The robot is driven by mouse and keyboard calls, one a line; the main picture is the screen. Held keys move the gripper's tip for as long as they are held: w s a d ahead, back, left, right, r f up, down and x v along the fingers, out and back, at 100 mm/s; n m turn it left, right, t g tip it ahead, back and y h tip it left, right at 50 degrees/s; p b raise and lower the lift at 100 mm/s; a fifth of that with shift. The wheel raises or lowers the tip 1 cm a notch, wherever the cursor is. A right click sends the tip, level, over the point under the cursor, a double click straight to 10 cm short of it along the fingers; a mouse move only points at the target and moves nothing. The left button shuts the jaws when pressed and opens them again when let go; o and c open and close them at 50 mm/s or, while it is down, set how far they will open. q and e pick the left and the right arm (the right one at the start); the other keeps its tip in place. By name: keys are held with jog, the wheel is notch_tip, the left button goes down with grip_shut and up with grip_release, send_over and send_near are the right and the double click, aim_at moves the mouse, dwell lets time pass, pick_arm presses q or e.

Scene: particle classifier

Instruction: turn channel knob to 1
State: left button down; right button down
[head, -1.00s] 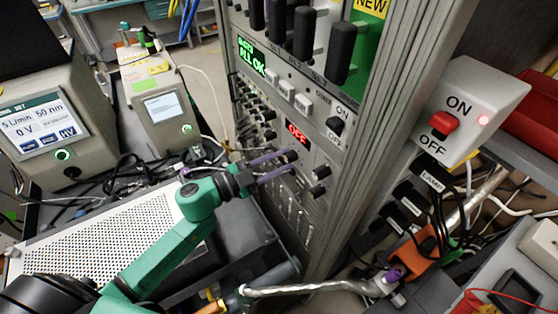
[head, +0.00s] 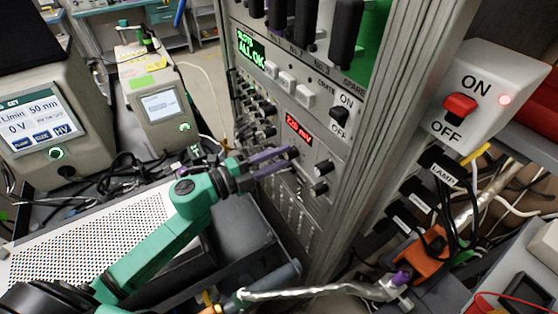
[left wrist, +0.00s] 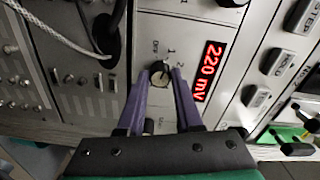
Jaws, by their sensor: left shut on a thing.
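The channel knob (left wrist: 160,73) is a small dark round knob on the light panel of the rack. It sits between the purple fingertips of my left gripper (left wrist: 160,78) in the left wrist view, and the gripper is shut on it. Marks OFF, 1 and 2 are printed around the knob; I cannot tell exactly where its pointer stands. In the head view, my left gripper (head: 280,161) reaches the panel and mostly hides the knob. My right gripper is not in view.
Two more dark knobs (head: 323,168) sit right of the gripper. An ON/OFF switch (head: 338,117) is above them. A cable (left wrist: 65,35) hangs beside the knob. A perforated instrument box (head: 90,240) lies below my left arm. A lamp switch box (head: 485,100) stands at right.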

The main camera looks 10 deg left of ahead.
pick_arm(q)
jog(key=shift+f+m+b, duration=0.1)
jog(key=shift+m+b, duration=0.2)
jog(key=shift+m, duration=0.4)
jog(key=c, duration=0.6)
grip_release()
jog(key=shift+s+a, duration=0.15)
jog(key=b+v, duration=0.4)
jog(key=v, duration=1)
jog(key=shift+s+r, duration=0.1)
jog(key=shift+r, duration=0.1)
